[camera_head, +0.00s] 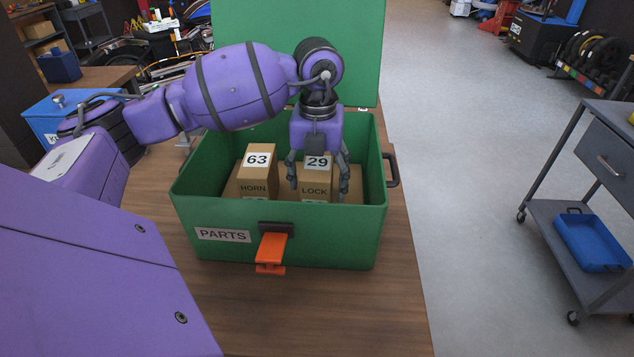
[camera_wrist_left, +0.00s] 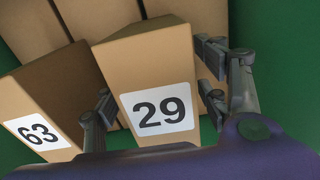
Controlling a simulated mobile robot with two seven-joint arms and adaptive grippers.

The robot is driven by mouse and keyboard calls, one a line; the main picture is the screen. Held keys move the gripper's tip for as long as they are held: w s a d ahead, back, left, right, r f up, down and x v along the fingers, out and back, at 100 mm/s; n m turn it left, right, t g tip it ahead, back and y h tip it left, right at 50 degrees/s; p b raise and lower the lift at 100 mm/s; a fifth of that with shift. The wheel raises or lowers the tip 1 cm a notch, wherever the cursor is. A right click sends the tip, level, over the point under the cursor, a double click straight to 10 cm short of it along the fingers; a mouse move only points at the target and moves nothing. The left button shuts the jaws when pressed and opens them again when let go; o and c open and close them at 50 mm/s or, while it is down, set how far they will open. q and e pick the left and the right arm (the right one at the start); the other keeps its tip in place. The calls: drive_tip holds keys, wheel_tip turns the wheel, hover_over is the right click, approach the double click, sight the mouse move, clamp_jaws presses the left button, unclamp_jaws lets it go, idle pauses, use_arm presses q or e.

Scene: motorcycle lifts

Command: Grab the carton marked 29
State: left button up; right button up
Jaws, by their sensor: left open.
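The carton marked 29 (camera_head: 316,187) is a brown box with a white label and the word LOCK, standing in the green PARTS box (camera_head: 210,215). It also shows in the left wrist view (camera_wrist_left: 150,70). My left gripper (camera_head: 318,183) points down into the box, its fingers open on either side of this carton. In the left wrist view one finger of my left gripper (camera_wrist_left: 158,88) is in the gap towards carton 63 and the other is at the carton's right side. Whether the fingers touch it, I cannot tell. My right gripper is not in view.
A carton marked 63 (camera_head: 257,175), labelled HORN, stands left of carton 29. More brown cartons (camera_wrist_left: 95,15) are behind them. The green lid (camera_head: 365,50) stands open at the back. A blue box (camera_head: 45,115) is at the left. The wooden bench (camera_head: 330,310) is clear in front.

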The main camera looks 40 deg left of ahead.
use_arm(q)
drive_tip(key=c, duration=1.4)
drive_tip(key=shift+w+r, duration=0.1)
